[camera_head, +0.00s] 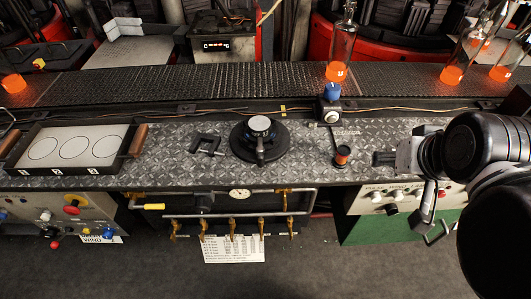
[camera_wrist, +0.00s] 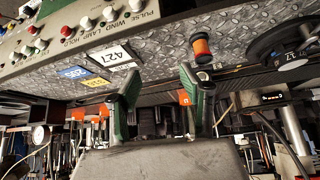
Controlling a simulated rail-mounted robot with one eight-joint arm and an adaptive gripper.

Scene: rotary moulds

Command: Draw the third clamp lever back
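Several brass-coloured levers hang in a row from the pipe rail under the front edge of the bench. The third from the left is the middle lever (camera_head: 232,228), hanging roughly straight down. I cannot tell for certain that these are the clamp levers. My gripper (camera_head: 379,158) is above the right part of the bench, well to the right of the row and higher than it. In the wrist view my gripper (camera_wrist: 160,96) has its two green-and-grey fingers wide apart, with nothing between them. No lever is clearly seen there.
A black round turntable (camera_head: 259,141) and a tray (camera_head: 17,165) with three circles are further left. A control panel (camera_head: 376,199) is below my gripper. Glass bottles (camera_head: 343,45) stand behind on the conveyor.

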